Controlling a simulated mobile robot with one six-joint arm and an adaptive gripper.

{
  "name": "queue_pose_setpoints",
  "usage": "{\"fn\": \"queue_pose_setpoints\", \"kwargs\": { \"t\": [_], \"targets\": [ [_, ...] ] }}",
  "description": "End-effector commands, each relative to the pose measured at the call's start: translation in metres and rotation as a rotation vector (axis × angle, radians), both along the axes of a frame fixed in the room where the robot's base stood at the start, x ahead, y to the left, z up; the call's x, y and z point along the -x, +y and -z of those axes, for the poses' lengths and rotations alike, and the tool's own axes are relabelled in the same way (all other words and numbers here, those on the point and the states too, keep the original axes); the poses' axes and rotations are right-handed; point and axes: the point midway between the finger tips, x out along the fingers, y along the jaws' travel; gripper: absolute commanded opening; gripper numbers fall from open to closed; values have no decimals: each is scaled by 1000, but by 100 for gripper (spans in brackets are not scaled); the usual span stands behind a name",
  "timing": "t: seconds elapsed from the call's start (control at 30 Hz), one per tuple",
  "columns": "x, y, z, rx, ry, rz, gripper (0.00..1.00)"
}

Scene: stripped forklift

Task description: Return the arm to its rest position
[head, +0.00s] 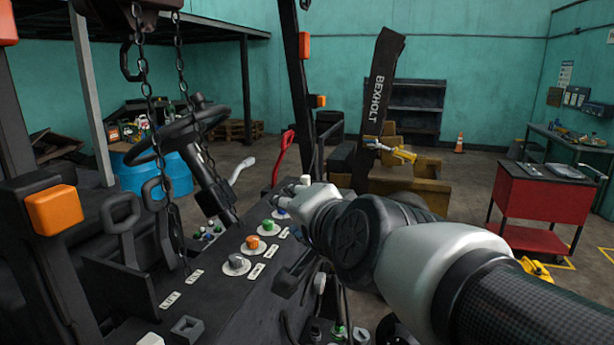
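My arm reaches in from the lower right of the head view, over the dark control panel (215,285) of the forklift. Its grey and black wrist links lie above the panel's right edge, close to the row of knobs. A dark shape below the wrist may be part of the gripper or part of the forklift.
The panel carries an orange knob (253,242), a green knob (267,225) and a grey knob (236,262). A steering wheel (178,135), hanging chains (145,70) and a red lever (283,152) stand nearby.

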Motion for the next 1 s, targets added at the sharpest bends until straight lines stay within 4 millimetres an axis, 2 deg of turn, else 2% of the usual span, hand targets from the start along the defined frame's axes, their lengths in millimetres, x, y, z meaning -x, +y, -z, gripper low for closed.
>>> {"fn": "queue_pose_setpoints", "kwargs": {
  "t": [0.03,0.17,0.3,0.4,0.5,0.6,0.7,1.0],
  "targets": [
    [18,-18,39,102,36,-21,38],
    [67,-56,118,356,151,-101,38],
    [125,-96,198,591,291,-199,38],
    [166,-121,246,723,392,-270,38],
    [201,-141,281,819,476,-334,38],
    [225,-153,303,877,537,-382,38],
    [238,-159,313,905,570,-407,38],
    [241,-160,314,912,578,-416,38]
  ]
}}
